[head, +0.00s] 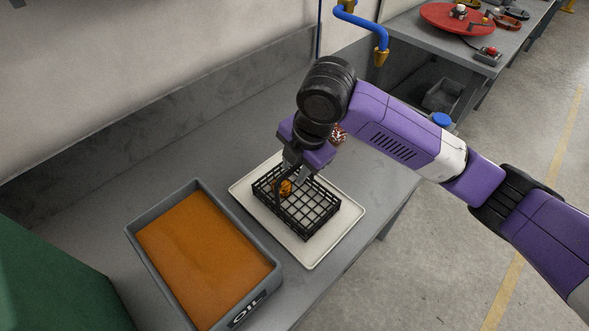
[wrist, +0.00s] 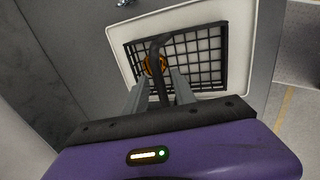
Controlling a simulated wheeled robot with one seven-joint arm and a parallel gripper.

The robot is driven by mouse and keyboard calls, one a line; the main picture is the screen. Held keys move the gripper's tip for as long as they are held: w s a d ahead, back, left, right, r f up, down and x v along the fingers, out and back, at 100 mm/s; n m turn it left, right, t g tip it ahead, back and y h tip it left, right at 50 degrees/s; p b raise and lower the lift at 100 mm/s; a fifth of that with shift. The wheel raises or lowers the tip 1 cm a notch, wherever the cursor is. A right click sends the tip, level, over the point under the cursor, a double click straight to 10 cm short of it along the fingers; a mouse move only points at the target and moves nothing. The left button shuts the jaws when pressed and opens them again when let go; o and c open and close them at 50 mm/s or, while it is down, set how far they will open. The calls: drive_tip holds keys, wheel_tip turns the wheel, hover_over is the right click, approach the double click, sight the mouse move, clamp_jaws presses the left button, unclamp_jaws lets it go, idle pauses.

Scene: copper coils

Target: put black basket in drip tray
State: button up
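The black basket (head: 318,208) is a wire-grid crate with a looped handle (head: 277,196). It sits within the rim of the pale drip tray (head: 312,262), apparently resting on its floor. A copper-orange coil (head: 285,187) lies in the basket near the handle; it also shows in the wrist view (wrist: 155,65). My gripper (head: 291,170) is low over the basket's far left end. In the wrist view my gripper's fingers (wrist: 158,82) stand apart, with the black handle (wrist: 161,88) between them and a gap visible on each side.
A grey bin of orange oil (head: 262,290), marked OIL, stands left of the tray on the grey bench (head: 384,170). A small brownish-red patterned object (head: 338,133) shows beside my wrist. A blue pipe (head: 365,25) is behind. Bare bench lies behind and right of the tray.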

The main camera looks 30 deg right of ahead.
drive_tip(key=a+v, duration=0.1)
drive_tip(key=v, duration=0.9)
drive_tip(key=shift+d+r+b, duration=0.3)
drive_tip(key=shift+d+b, duration=0.1)
drive_tip(key=shift+d, duration=0.1)
drive_tip(key=shift+s, duration=0.1)
